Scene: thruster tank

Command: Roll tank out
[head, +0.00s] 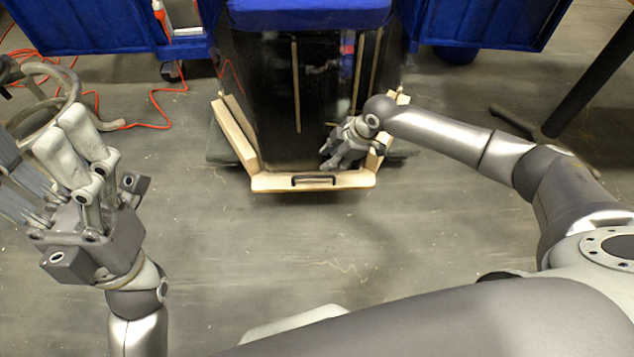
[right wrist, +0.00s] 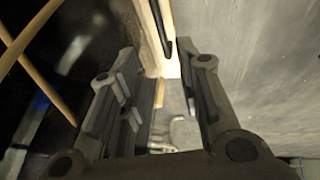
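My right gripper (head: 340,160) is at the tank's right front, just inside the frame's right corner. In the right wrist view my right gripper (right wrist: 160,75) has its fingers apart. The wooden edge (right wrist: 158,35) and the handle (right wrist: 164,22) show beyond the gap; contact cannot be told. My left gripper (head: 45,150) is raised at the left, away from the tank, with its fingers apart and empty.
Blue bench or cart parts (head: 85,25) stand at the back on both sides of the tank. An orange cable (head: 150,108) lies on the floor at the left. A dark post (head: 590,85) stands at the right. The grey floor (head: 290,255) before the tank is clear.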

